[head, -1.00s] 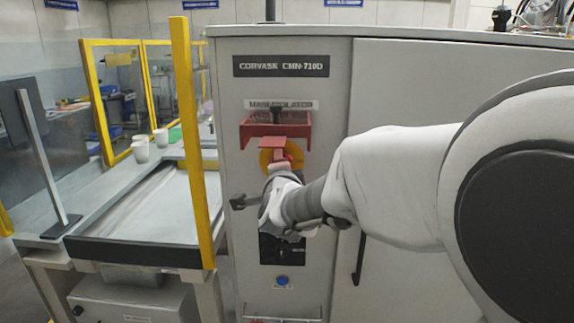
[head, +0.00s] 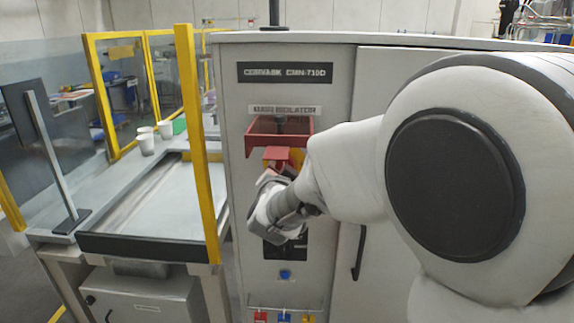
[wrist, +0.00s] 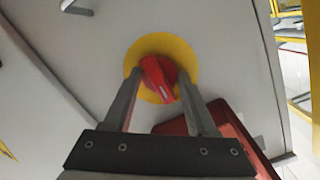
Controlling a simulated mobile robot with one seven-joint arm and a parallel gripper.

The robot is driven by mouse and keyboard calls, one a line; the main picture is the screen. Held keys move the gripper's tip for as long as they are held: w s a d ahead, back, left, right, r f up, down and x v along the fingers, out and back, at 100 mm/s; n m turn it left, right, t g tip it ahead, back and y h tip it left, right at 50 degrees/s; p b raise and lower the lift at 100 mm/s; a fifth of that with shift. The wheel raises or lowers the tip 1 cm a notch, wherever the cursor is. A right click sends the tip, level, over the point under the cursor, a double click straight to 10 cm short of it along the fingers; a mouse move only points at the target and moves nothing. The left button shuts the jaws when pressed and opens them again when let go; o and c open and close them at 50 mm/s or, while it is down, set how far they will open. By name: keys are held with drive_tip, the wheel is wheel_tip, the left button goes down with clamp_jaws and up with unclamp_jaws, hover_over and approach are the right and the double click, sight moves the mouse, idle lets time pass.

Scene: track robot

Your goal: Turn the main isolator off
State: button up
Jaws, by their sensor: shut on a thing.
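The main isolator is a red rotary knob (wrist: 159,79) on a round yellow plate (wrist: 186,50), on the grey cabinet front. In the wrist view my gripper (wrist: 161,82) has one finger on each side of the knob and is shut on it. The knob's raised grip looks slightly tilted in that view. In the head view my gripper (head: 272,178) is at the isolator, below the "MAIN ISOLATOR" label (head: 284,109), and hides most of the knob and plate.
A red open guard (head: 262,139) juts from the cabinet just above the isolator. A blue button (head: 285,274) sits below it. A yellow post (head: 197,145) and a tray bench (head: 140,205) stand close on the left. A black door handle (head: 359,252) is at the right.

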idle(0.4)
drive_tip(key=o, duration=1.4)
drive_tip(key=shift+c, duration=0.2)
drive_tip(key=s+r, duration=0.2)
drive_tip(key=s, duration=1.5)
drive_tip(key=shift+s+a+r, duration=0.15)
drive_tip(key=shift+a+r, duration=0.05)
drive_tip(key=shift+a, duration=0.1)
